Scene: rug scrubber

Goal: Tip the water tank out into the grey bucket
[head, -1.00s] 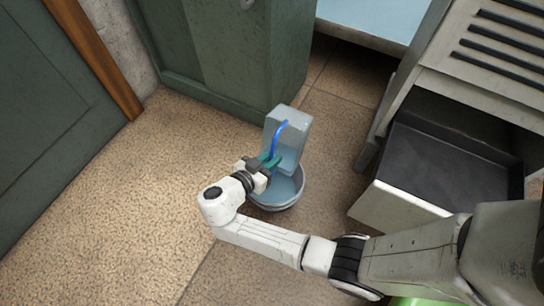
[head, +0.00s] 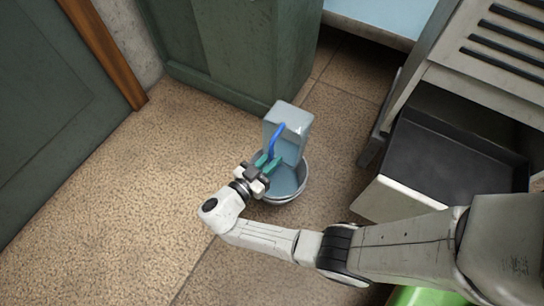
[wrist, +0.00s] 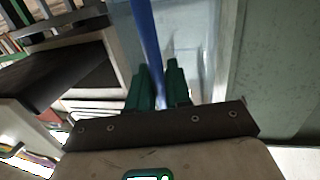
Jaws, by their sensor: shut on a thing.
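The water tank (head: 290,119) is a clear, pale blue box with a blue handle (head: 277,138). In the head view it is held above the grey bucket (head: 297,193), overlapping its far side. The bucket stands on the floor and its inside looks pale blue; I cannot tell whether it holds water. My gripper (head: 269,163) has green fingers and is shut on the blue handle. In the wrist view the handle (wrist: 147,45) runs down between the green fingers (wrist: 158,88). My gripper hides part of the bucket's near left side.
A green cabinet (head: 235,55) stands just behind the bucket. To the right is a pale unit with an open dark drawer (head: 440,165). A green door (head: 50,100) is at the left. The tiled floor (head: 120,210) at left is clear.

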